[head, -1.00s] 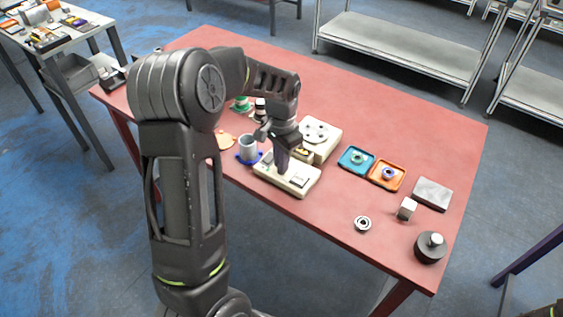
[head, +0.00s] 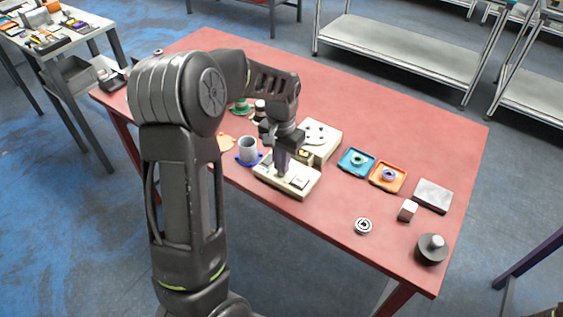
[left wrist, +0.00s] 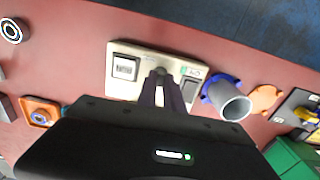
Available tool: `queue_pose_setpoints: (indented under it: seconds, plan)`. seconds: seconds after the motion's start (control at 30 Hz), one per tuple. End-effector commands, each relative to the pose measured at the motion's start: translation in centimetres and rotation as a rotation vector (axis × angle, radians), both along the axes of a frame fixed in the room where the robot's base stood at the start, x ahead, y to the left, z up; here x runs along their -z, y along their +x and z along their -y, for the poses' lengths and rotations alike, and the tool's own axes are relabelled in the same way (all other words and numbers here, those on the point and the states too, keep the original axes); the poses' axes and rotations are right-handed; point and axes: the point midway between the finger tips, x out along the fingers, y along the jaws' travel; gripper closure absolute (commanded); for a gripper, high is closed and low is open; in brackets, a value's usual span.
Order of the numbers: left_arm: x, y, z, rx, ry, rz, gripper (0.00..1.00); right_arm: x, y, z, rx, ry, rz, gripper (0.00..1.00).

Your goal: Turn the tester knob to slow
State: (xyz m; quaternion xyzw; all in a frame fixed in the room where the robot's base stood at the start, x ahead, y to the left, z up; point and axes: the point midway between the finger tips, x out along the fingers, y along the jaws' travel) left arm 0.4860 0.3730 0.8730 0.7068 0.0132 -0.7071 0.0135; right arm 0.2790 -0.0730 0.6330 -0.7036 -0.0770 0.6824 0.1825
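The tester (head: 297,189) is a cream box near the front edge of the red table. It also shows in the left wrist view (left wrist: 122,88), with a small display window (left wrist: 125,67) on one side and a dark panel on the other. My left gripper (head: 281,170) points down onto the middle of the tester. In the left wrist view its two dark fingers (left wrist: 161,82) are close together around the grey knob, which is mostly hidden between them. The knob's pointer and setting cannot be read. My right gripper is not in view.
A grey cup (head: 248,148) on a blue base stands left of the tester. A cream device (head: 325,152) is close behind it. Teal (head: 346,169) and orange (head: 402,185) trays, a metal ring (head: 363,226) and a black weight (head: 431,254) lie to the right.

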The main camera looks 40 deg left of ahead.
Motion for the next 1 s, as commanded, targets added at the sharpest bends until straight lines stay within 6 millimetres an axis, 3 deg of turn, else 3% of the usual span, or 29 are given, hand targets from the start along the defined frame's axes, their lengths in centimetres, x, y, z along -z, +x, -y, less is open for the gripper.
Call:
queue_pose_setpoints:
  seconds: [0.27, 0.57, 0.73, 1.0]
  plan:
    - [0.0, 0.0, 0.0, 0.000, 0.000, 0.001, 0.67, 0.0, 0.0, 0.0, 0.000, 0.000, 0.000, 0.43]
    - [-0.2, 0.0, 0.0, 0.001, 0.000, 0.002, 0.67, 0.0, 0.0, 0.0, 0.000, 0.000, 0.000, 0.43]
    - [-1.9, 0.1, 0.0, 0.001, 0.001, 0.005, 0.67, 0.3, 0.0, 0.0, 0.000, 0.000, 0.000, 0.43]
    - [-6.3, 0.1, 0.0, 0.001, 0.001, 0.005, 0.67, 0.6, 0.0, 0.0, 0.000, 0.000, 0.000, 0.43]
